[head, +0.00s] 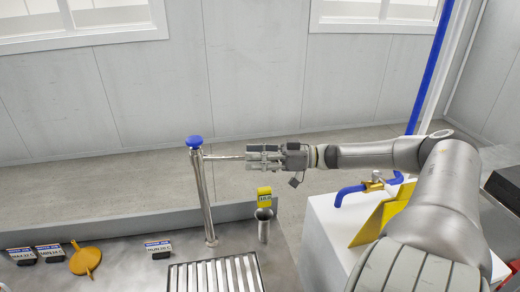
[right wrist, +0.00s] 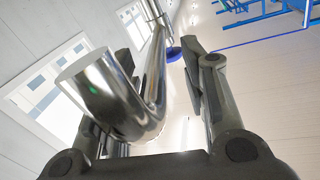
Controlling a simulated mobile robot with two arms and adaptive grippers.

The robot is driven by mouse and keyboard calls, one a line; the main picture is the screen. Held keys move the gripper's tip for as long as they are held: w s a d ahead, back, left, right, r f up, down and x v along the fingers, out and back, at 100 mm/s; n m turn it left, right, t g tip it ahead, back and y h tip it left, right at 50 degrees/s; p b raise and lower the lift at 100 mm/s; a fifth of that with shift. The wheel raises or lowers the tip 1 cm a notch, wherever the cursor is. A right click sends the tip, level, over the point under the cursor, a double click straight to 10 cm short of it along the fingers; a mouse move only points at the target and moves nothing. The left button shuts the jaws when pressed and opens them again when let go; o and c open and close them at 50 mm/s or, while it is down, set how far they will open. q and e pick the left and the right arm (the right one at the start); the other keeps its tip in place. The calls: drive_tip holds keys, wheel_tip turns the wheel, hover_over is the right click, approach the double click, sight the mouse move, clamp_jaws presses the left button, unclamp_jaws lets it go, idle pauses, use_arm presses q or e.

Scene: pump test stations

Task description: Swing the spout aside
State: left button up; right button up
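The tap is a slim metal post (head: 203,200) with a blue cap (head: 194,141), standing on the steel bench. Its thin spout (head: 220,157) points right from just under the cap, toward my right gripper (head: 264,154). In the right wrist view the spout (right wrist: 152,95) is a shiny bent pipe with its end turned toward the camera. My right gripper (right wrist: 165,75) is open around it, with the pipe close to the left finger and a gap to the right finger. Contact with the left finger cannot be told. My left gripper is not in view.
A slotted drain grate (head: 215,275) and a metal cup (head: 264,230) with a yellow tag stand below. A yellow funnel (head: 85,261) and label cards (head: 158,248) lie left. A white cabinet (head: 325,235) with a blue hose (head: 350,191) stands right. Space above the bench is clear.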

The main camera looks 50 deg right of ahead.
drive_tip(key=shift+s+d+f, duration=0.15)
drive_tip(key=shift+s+d, duration=0.2)
drive_tip(key=shift+s, duration=0.05)
drive_tip(key=v, duration=1.1)
